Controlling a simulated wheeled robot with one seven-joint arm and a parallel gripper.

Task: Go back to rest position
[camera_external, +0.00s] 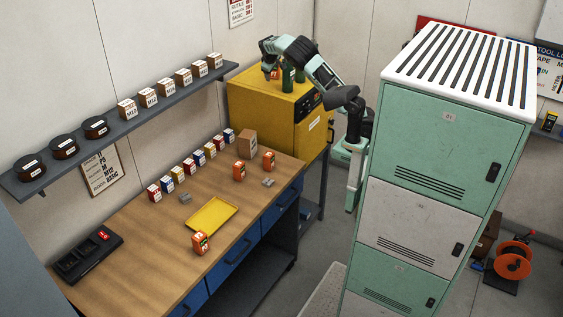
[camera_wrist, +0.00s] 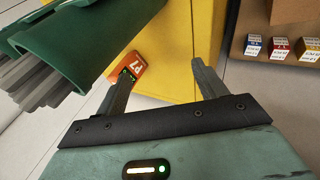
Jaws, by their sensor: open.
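My gripper (camera_wrist: 160,72) is open, with its two fingers spread and nothing between them. In the external view, my gripper (camera_external: 268,58) is at the end of my arm, above the yellow machine at the back. An orange box (camera_wrist: 126,66) marked P7 stands on the yellow machine top (camera_wrist: 178,48), by the left fingertip. I cannot tell whether they touch. The box also shows in the external view (camera_external: 274,75), partly hidden below my gripper.
A green holder (camera_wrist: 95,35) full of grey rods is close on the left. The workbench (camera_external: 140,232) carries a yellow tray (camera_external: 212,214), several small boxes and a black charger (camera_external: 85,255). A tall green-and-white locker (camera_external: 445,140) stands right of my arm.

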